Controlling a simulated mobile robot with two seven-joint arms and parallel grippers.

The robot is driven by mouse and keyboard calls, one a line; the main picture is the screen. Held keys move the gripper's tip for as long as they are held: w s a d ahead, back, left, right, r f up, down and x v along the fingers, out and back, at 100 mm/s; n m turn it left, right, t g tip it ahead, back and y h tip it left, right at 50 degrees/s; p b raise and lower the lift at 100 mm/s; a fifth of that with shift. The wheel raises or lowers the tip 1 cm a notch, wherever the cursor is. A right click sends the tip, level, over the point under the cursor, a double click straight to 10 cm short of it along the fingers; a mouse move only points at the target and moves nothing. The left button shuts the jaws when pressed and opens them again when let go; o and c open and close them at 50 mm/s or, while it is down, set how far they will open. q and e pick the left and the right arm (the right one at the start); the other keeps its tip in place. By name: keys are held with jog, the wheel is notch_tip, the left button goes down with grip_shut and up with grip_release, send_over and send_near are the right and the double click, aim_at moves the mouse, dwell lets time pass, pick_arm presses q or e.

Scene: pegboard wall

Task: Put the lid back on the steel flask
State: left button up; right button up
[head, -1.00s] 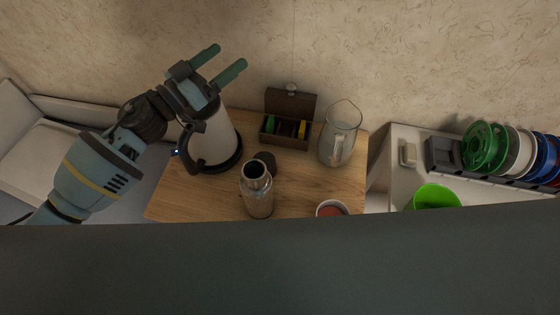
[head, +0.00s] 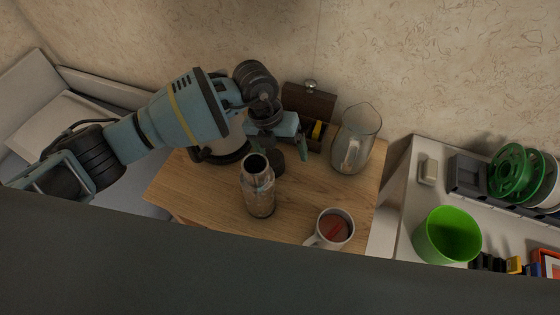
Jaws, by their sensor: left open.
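The steel flask (head: 257,196) stands upright on the wooden table, its dark mouth open at the top. A round dark lid (head: 277,163) lies on the table just behind and right of the flask, partly hidden by the flask and my gripper. My left gripper (head: 281,152) points down over the lid area, open. One green finger shows right of the lid; the other is hard to make out near the flask. I cannot tell whether the fingers touch anything. My right gripper is not in view.
A mug (head: 333,230) stands front right of the flask, and a glass pitcher (head: 355,140) behind right.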

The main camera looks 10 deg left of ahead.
aim_at(271, 158)
pick_arm(q)
jog(key=shift+w+a+f+m+y, duration=0.25)
jog(key=shift+w+a+m+y, duration=0.1)
jog(key=shift+a+m+y, duration=0.25)
jog(key=shift+w+a+m+t+y, duration=0.3)
jog(key=shift+w+a+t+y, duration=0.15)
jog(key=shift+a+y, duration=0.4)
jog(key=shift+d, duration=0.1)
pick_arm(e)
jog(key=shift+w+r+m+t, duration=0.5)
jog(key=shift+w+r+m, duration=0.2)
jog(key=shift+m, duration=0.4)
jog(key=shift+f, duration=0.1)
pick_arm(q)
jog(key=shift+f, duration=1.25)
jog(key=shift+s+f, duration=0.2)
jog(key=shift+f, duration=2.45)
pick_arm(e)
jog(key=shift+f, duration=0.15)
